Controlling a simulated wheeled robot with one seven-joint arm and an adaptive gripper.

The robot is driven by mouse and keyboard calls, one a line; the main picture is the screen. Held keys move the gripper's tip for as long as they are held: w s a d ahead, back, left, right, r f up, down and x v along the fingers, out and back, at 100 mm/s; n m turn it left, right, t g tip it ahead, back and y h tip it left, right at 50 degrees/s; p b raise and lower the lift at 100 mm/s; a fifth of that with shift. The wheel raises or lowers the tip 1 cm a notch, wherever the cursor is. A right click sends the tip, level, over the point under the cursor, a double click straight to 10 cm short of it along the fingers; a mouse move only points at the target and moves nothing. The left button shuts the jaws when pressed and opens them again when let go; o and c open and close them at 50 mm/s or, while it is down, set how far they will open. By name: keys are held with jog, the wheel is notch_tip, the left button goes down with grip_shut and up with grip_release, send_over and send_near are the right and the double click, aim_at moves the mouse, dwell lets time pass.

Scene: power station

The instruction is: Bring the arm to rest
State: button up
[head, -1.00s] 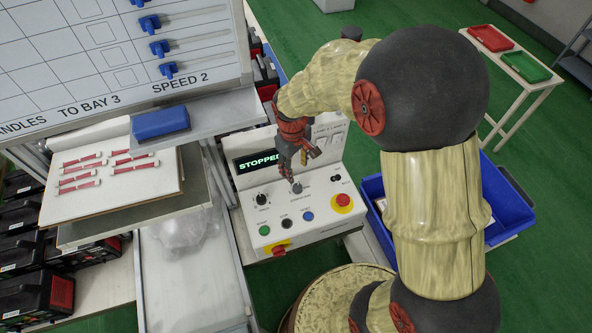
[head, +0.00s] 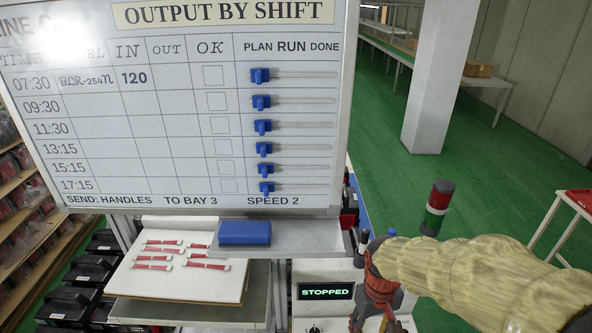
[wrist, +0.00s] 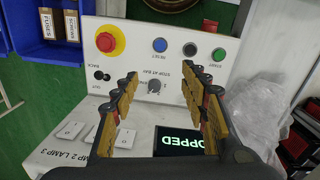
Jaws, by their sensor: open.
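My gripper (head: 376,322) is at the lower edge of the head view, beside the lit STOPPED display (head: 326,291). In the wrist view my gripper (wrist: 165,80) has its two fingers spread, with nothing between the tips. I cannot tell how far the tips are from the panel. My arm (head: 470,270) reaches in from the lower right.
A whiteboard (head: 180,110) with blue sliders stands above the panel. A shelf holds a blue eraser-like block (head: 245,232). A red-and-green lamp (head: 437,207) stands behind my arm. A blue bin (wrist: 75,25) and a clear plastic bag (wrist: 250,105) flank the panel. Green floor (head: 400,185) is open behind.

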jog(key=s+r+m+t+b, duration=0.2)
jog(key=s+r+t+b, duration=0.3)
jog(key=s+r, duration=0.5)
jog(key=shift+s+d+r+t+b, duration=0.4)
jog(key=shift+r+b, duration=0.15)
jog(key=shift+b, duration=0.35)
